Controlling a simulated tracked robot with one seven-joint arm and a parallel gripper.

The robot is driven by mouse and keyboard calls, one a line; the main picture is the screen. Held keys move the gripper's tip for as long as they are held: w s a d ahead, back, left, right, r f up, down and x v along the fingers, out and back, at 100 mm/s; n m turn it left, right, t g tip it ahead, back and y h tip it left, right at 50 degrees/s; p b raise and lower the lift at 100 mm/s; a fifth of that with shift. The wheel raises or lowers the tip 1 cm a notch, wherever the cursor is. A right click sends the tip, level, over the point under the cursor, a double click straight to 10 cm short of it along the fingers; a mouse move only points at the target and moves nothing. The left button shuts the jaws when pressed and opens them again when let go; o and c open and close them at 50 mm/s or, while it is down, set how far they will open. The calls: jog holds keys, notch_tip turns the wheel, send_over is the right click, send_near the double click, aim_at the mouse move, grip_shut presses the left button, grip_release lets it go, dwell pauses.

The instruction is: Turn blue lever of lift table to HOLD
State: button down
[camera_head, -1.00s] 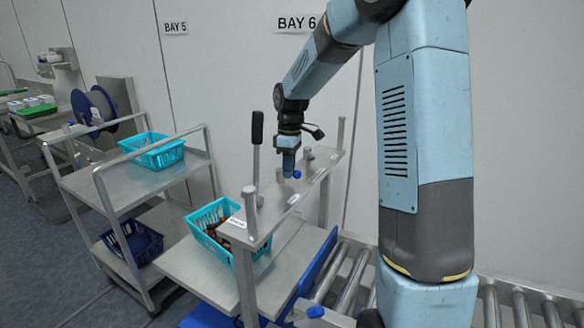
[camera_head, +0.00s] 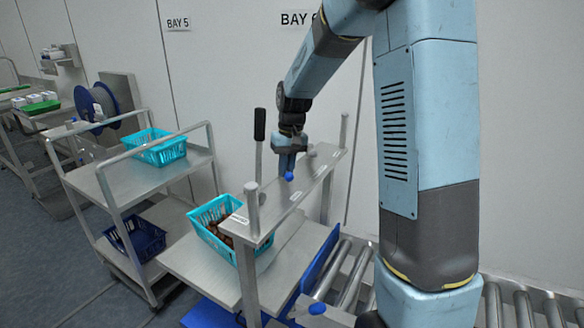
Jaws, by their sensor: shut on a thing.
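The lift table has a steel rail (camera_head: 276,216) on posts above its bed (camera_head: 205,270). The blue lever's round knob (camera_head: 289,176) shows at the rail, just below my gripper (camera_head: 289,160). My gripper points down and is shut on the blue lever; its fingers hide most of the lever. Small white labels sit along the rail, too small to read, so I cannot tell which mark the lever points at. A teal basket (camera_head: 206,215) with brown dates stands on the bed under the rail.
A black-handled upright lever (camera_head: 259,125) stands close left of my gripper. Rail posts (camera_head: 251,212) rise at both ends. A roller conveyor (camera_head: 350,285) and another blue knob (camera_head: 317,309) lie in front. A steel cart (camera_head: 130,185) with baskets stands left.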

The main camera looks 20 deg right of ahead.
jog(key=shift+s+a+f+m, duration=0.1)
jog(key=shift+s+m, duration=0.05)
jog(key=shift+m, duration=0.95)
jog(key=shift+a, duration=0.1)
jog(key=c, duration=1.2)
grip_release()
jog(key=shift+o, duration=0.2)
jog(key=shift+r, duration=0.2)
notch_tip(320, 180, up, 13)
jog(key=d, duration=0.1)
jog(key=shift+d+r, duration=0.2)
